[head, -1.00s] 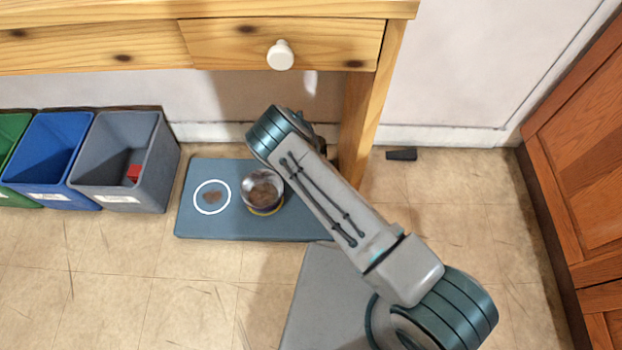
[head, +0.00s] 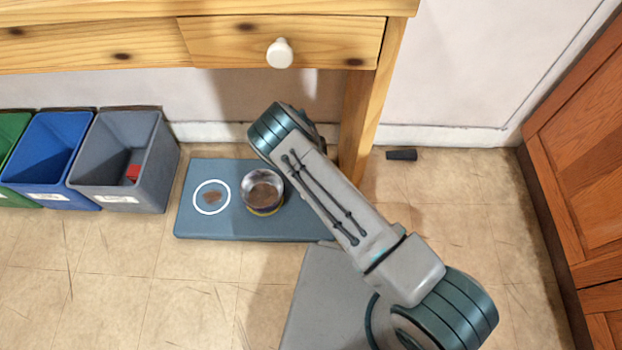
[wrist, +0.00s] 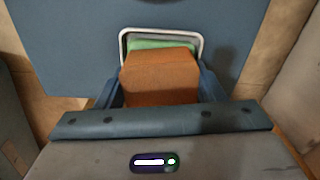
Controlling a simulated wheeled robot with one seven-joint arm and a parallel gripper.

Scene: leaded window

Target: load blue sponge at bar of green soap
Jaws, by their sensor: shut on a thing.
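In the wrist view, my gripper (wrist: 161,90) is shut on an orange-brown block (wrist: 160,75), with its blue fingers on either side. No blue sponge can be made out. Just beyond the block is a pale green thing (wrist: 160,43), probably the green soap, mostly hidden by the block. It lies inside a white rounded outline (wrist: 160,30) on a blue surface (wrist: 75,45). I cannot tell whether the block touches the green thing. In the head view my arm hides the gripper and the block.
A blue mat (head: 245,228) on the floor holds a metal bowl (head: 263,205) with brown contents and a white circle (head: 211,212). Grey (head: 120,197), blue (head: 45,193) and green (head: 12,201) bins stand left. A wooden desk (head: 100,45) overhangs. A dark object (head: 401,155) lies near the wall.

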